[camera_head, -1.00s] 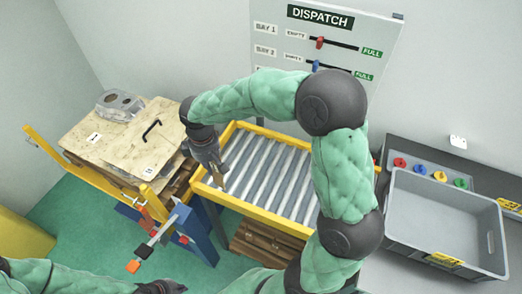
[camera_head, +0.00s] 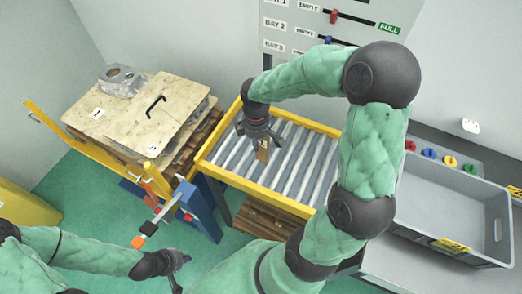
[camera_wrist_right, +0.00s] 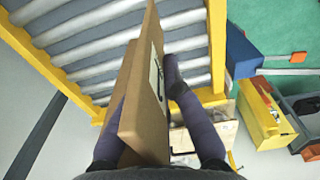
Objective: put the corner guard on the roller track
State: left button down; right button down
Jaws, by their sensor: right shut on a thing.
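The corner guard (camera_head: 263,153) is a brown cardboard angle piece with a pale label. My right gripper (camera_head: 259,138) is shut on it, above the left part of the roller track. In the right wrist view the guard (camera_wrist_right: 146,110) stands between the dark fingers, its long edges pointing away from the wrist, over the rollers. The roller track (camera_head: 308,165) has grey rollers in a yellow frame. I cannot tell whether the guard touches the rollers. My left gripper (camera_head: 180,270) is low over the green floor, empty, its fingers apart.
Left of the track, a pallet stack carries a wooden board (camera_head: 143,110) with a black handle and a metal casting (camera_head: 121,80). Yellow rails and a blue post (camera_head: 199,212) stand beside it. A grey crate (camera_head: 440,247) is at right. Most rollers are bare.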

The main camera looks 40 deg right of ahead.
jog(key=shift+s+d+f+b, duration=0.1)
jog(key=shift+d+f+b, duration=0.1)
jog(key=shift+f, duration=0.55)
jog(key=shift+s+d+f+b, duration=0.1)
jog(key=shift+d+f+b, duration=0.1)
jog(key=shift+f, duration=0.6)
jog(key=shift+s+d+f+b, duration=0.1)
jog(key=shift+d+f+b, duration=0.1)
jog(key=shift+f, duration=0.55)
jog(key=shift+f, duration=0.2)
jog(key=c, duration=1.4)
grip_release()
jog(key=shift+r, duration=0.1)
notch_tip(320, 180, up, 12)
jog(key=p, duration=0.3)
jog(key=shift+r, duration=0.1)
